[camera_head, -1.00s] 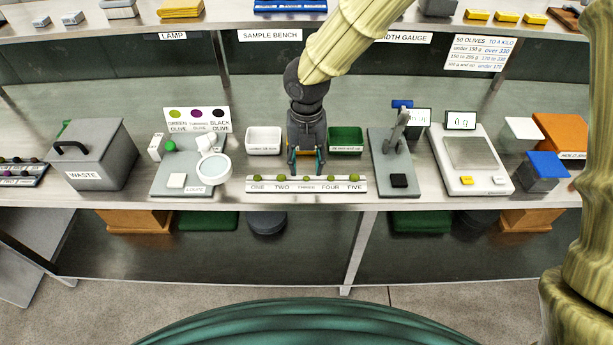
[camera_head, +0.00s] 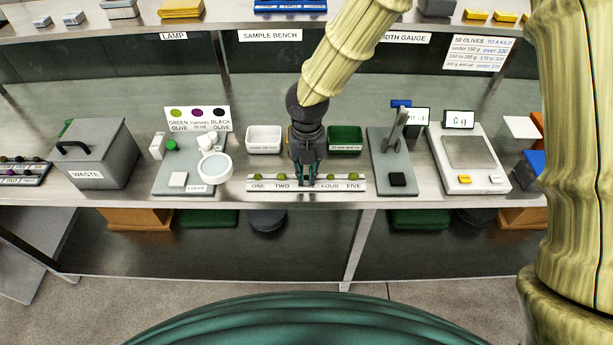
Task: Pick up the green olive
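A white numbered rack (camera_head: 268,188) lies near the bench's front edge, with labels ONE, TWO, FOUR and FIVE readable. Small green olives sit at place one (camera_head: 257,177), place two (camera_head: 282,177), place four (camera_head: 330,177) and place five (camera_head: 353,176). My gripper (camera_head: 306,183) points down at the middle of the rack, over place three. Its fingers are close together there and hide that place's label and olive. I cannot tell whether the fingers are touching an olive.
A white tray (camera_head: 264,133) and a green tray (camera_head: 345,134) stand behind the rack, either side of my gripper. A loupe (camera_head: 215,167) and grey waste bin (camera_head: 98,150) are left. A width gauge (camera_head: 392,178) and a scale (camera_head: 466,181) are right.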

